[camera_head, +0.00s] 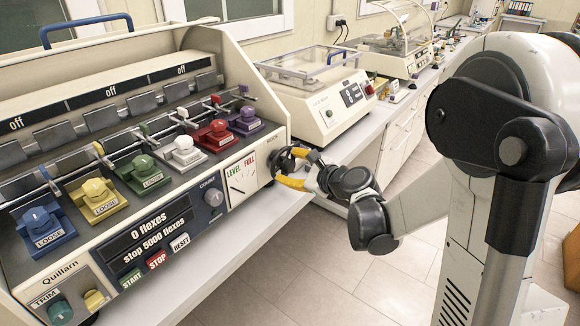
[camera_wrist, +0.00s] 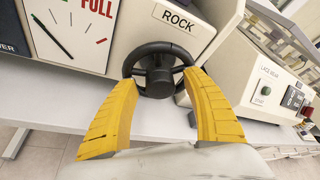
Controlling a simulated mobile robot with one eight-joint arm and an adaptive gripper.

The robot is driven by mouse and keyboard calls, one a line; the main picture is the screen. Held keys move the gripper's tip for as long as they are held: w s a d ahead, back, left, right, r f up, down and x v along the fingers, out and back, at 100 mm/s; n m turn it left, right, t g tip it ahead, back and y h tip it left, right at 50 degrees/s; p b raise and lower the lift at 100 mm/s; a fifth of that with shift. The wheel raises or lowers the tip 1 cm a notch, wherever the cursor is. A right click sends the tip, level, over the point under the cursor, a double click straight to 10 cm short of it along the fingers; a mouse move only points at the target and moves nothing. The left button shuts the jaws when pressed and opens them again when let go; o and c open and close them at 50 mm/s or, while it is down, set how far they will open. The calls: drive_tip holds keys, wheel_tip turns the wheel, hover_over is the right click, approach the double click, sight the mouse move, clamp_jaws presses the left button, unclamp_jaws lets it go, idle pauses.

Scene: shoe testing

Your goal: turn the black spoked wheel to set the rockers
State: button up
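The black spoked wheel (camera_wrist: 158,68) is on the end of the cream flexing machine (camera_head: 235,80), below a ROCK label (camera_wrist: 172,18). In the head view the wheel (camera_head: 279,161) is partly covered by my gripper (camera_head: 294,166). In the wrist view my gripper (camera_wrist: 158,80) has its yellow fingers apart, one tip at each side of the wheel's rim; firm contact cannot be told. A LEVEL/FULL dial (camera_head: 242,179) sits beside the wheel. The rockers, a row of grey plates (camera_head: 102,118), stand behind coloured clamps marked LOOSE, such as the blue one (camera_head: 44,226).
The machine's panel reads 0 flexes, stop 5000 flexes (camera_head: 150,226). A second cream instrument (camera_head: 325,108) stands on the bench just right of the wheel. The white bench edge (camera_head: 225,240) runs below the machine. Floor (camera_head: 390,290) shows in front.

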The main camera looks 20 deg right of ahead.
drive_tip(key=v, duration=1.2)
idle(0.3)
drive_tip(key=s+a+f+n+g+h, duration=0.2)
drive_tip(key=s+a+n+g, duration=0.45)
drive_tip(key=n, duration=0.65)
drive_tip(key=s+d+n+h, duration=0.2)
drive_tip(key=s+n+h, duration=0.1)
drive_tip(key=s+n, duration=0.8)
drive_tip(key=shift+s, duration=0.7)
drive_tip(key=shift+f, duration=0.15)
